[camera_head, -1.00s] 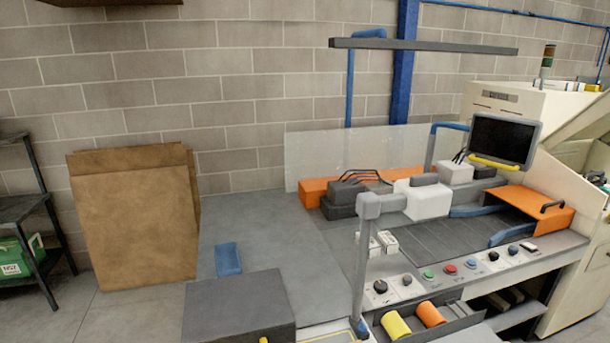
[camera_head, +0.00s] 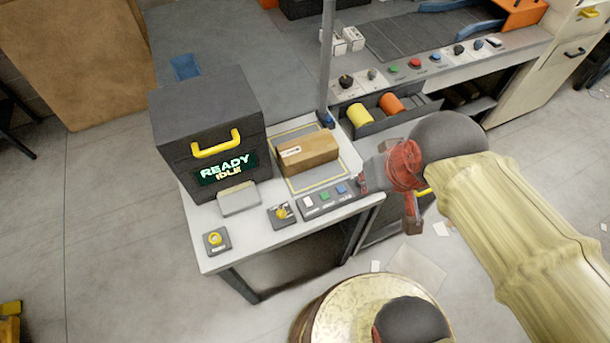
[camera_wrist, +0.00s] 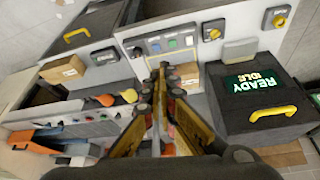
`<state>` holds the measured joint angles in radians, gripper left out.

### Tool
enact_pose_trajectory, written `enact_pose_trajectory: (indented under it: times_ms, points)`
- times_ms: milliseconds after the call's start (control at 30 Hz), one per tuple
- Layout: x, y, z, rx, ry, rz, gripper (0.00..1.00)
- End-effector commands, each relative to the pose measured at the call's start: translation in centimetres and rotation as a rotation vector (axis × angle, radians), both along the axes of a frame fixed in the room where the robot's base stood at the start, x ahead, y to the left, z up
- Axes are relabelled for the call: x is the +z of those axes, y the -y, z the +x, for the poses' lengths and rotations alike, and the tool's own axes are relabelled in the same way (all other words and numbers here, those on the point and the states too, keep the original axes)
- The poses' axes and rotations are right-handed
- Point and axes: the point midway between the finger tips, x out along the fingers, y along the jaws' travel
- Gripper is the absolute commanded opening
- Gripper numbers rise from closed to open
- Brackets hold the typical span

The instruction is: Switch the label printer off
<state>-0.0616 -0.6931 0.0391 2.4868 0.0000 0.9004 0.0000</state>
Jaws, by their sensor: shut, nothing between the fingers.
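The label printer (camera_head: 210,125) is a dark grey box with a yellow handle and a lit screen reading "READY IDLE", on a white-topped table. It also shows in the wrist view (camera_wrist: 262,115). In front of it are a yellow knob on a grey base (camera_head: 216,241), a yellow rotary switch (camera_head: 281,214) and a panel with white, green and blue buttons (camera_head: 328,198). My gripper (camera_head: 400,175) is right of the table in the head view. In the wrist view its fingertips (camera_wrist: 160,72) are together and empty, appearing just below the button panel (camera_wrist: 173,40). Contact cannot be judged.
A cardboard box (camera_head: 308,151) lies on a yellow-outlined plate beside the printer. A thin grey post (camera_head: 327,60) rises behind it. A tray with yellow and orange rolls (camera_head: 382,110) and a control bench are behind. Floor in front of the table is clear at left.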

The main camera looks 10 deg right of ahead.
Motion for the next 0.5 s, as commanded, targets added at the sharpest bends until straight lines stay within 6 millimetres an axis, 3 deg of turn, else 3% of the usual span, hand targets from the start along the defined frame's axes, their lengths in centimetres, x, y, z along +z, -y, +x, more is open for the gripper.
enact_pose_trajectory:
  times_ms: [167, 500]
  points:
    - [-3.9, -3.1, 2.8, 0.132, -0.156, -0.030, 0.00]
    - [-10.3, -8.6, 8.4, 0.825, -0.340, -0.200, 0.00]
